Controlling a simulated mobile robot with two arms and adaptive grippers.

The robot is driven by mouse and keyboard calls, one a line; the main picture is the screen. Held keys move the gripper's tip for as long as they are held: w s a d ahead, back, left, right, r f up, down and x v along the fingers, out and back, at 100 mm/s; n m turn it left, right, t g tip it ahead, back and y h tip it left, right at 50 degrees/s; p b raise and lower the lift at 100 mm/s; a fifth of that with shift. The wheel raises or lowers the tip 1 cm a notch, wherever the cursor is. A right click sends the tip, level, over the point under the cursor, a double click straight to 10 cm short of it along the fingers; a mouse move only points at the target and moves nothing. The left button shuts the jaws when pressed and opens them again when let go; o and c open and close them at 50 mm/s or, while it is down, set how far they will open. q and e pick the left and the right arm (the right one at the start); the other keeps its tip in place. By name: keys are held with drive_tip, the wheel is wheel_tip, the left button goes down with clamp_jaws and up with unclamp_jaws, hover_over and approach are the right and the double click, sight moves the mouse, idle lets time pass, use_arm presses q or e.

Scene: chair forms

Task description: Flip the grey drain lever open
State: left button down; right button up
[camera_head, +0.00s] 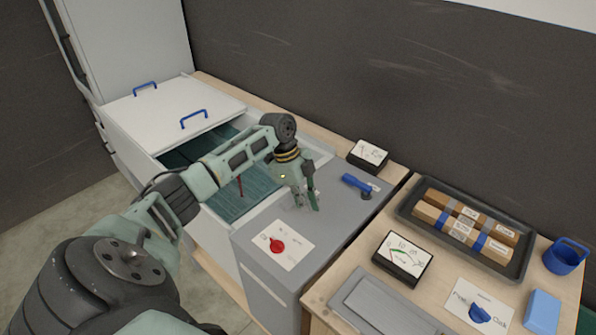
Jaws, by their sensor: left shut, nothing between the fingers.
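A lever with a blue handle (356,183) and a dark grey pivot lies on top of the grey cabinet (340,215), beside a small pale label. I see no lever that is plainly grey all over. My left gripper (308,203) points down over the cabinet top, to the left of the blue-handled lever and apart from it. Its fingers are shut with nothing between them. Whether the fingertips touch the cabinet top is hard to tell. My right gripper is not in view.
A red knob (277,245) on a white plate is at the cabinet's front. An open-topped white tank (170,152) is at left. A gauge (369,155) stands behind the lever. At right are another gauge (402,258), a dark tray (408,204) of boxes and a blue cup (565,258).

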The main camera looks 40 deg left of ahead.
use_arm(q)
drive_tip(key=b+v, duration=0.1)
drive_tip(key=v, duration=0.6)
drive_tip(key=shift+w+a+r+b, duration=0.15)
drive_tip(key=shift+w+r+b, duration=0.1)
drive_tip(key=shift+w+b, duration=0.15)
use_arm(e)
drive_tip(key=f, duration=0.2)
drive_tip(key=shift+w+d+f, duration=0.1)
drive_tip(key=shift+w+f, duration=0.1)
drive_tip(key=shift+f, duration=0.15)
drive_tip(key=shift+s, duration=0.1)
